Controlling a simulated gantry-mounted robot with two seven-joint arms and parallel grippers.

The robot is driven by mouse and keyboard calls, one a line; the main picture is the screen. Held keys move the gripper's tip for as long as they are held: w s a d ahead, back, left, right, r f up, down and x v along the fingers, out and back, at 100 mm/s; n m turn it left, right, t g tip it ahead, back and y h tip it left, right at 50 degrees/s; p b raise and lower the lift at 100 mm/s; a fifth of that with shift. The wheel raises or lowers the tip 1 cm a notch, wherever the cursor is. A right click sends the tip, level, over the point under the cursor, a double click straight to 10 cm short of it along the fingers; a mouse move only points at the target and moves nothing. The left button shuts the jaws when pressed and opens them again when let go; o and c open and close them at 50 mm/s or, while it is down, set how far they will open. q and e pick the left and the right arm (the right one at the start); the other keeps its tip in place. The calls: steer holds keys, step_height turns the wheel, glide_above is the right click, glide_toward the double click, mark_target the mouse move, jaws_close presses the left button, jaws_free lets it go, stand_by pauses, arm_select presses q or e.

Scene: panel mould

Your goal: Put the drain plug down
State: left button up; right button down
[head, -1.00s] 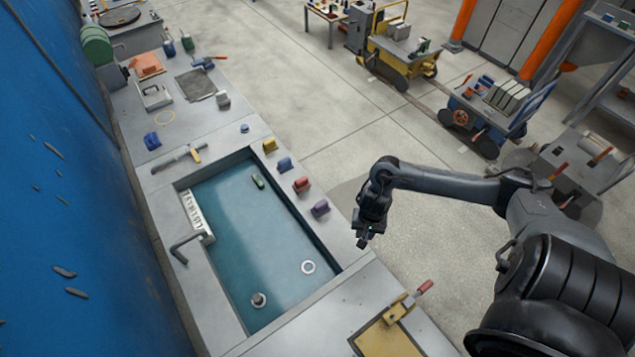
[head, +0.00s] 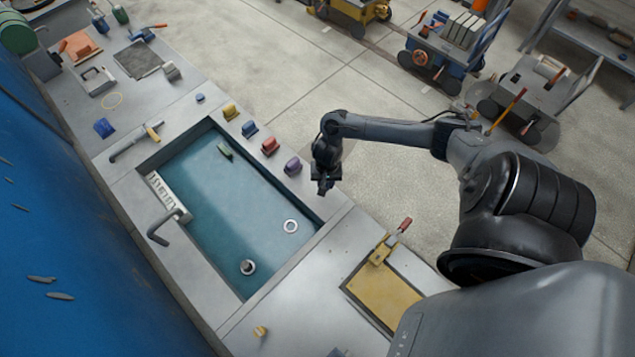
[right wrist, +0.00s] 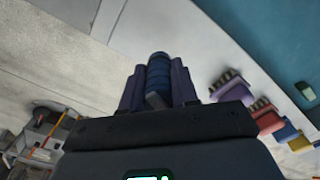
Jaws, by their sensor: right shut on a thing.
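My right gripper (head: 325,187) is just outside the right rim of the sunken basin (head: 330,222), near its front right corner. In the right wrist view its fingers (right wrist: 157,85) are shut on a dark blue, ribbed, roughly cylindrical thing, which I take for the drain plug (right wrist: 158,72). The fingers hide its sides, and it cannot be made out in the head view. A grey round fitting (head: 247,267) and a pale ring (head: 290,226) are on the basin floor. My left gripper is not in view.
A tap (head: 165,230) stands at the left rim, beside a white rack (head: 165,195).

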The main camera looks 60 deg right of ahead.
steer(key=w+f, duration=0.1)
steer(key=w, duration=0.2)
steer(key=shift+f, duration=0.4)
step_height(320, 180, down, 4)
steer(key=shift+s+r+b, duration=0.15)
steer(key=shift+r+b, duration=0.1)
steer(key=shift+b, duration=0.5)
steer(key=shift+f, duration=0.2)
steer(key=shift+f, duration=0.15)
steer(key=c, duration=0.9)
jaws_free()
steer(key=shift+o, duration=0.2)
